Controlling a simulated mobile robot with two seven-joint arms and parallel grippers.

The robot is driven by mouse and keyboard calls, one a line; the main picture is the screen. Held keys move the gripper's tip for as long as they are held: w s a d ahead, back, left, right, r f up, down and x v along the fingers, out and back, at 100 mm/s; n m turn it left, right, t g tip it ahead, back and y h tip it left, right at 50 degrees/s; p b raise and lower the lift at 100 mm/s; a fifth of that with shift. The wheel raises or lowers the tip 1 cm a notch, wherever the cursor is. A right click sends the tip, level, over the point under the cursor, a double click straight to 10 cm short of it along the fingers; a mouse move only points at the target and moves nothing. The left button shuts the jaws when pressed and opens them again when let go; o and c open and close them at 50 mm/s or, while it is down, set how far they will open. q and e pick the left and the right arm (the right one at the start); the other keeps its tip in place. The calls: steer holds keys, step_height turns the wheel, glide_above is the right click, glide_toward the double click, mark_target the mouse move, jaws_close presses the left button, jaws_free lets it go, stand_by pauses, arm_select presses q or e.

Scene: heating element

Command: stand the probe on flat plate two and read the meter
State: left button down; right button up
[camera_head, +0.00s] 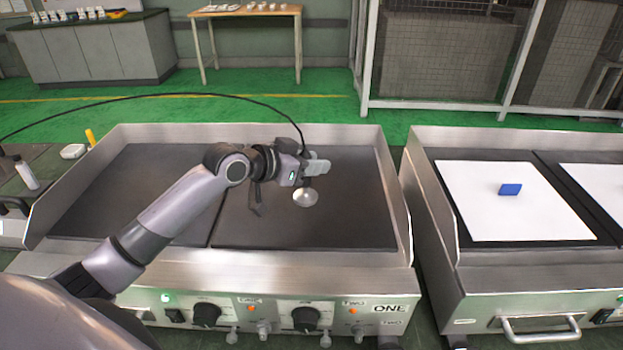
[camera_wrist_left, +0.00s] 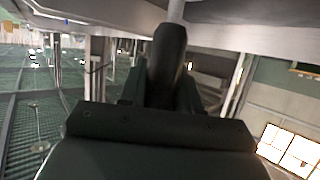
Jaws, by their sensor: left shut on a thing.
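My left gripper (camera_head: 312,170) is over the right-hand plate (camera_head: 345,225) of the griddle marked ONE. It is shut on the probe, whose silver disc-shaped foot (camera_head: 305,198) shows just below the fingers; a black cable rises from behind the gripper and loops away to the left. I cannot tell whether the foot touches the plate. In the left wrist view, the probe's dark handle (camera_wrist_left: 168,55) stands between the fingers. The knob (camera_head: 306,319) below this plate has a label TWO near it. I cannot make out a meter or reading. My right gripper is out of view.
The left-hand plate (camera_head: 135,190) is bare, beyond my arm. Raised steel walls edge the griddle. A second griddle at right carries white sheets (camera_head: 480,215) and a blue block (camera_head: 510,189). A bottle (camera_head: 26,174) and a small white item (camera_head: 73,151) are at left.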

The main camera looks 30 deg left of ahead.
mark_target(312, 192)
arm_select(q)
steer(key=shift+f, duration=2)
steer(key=c, duration=0.8)
jaws_free()
steer(key=shift+f, duration=0.15)
steer(key=shift+v, duration=6.1)
steer(key=shift+d, duration=0.1)
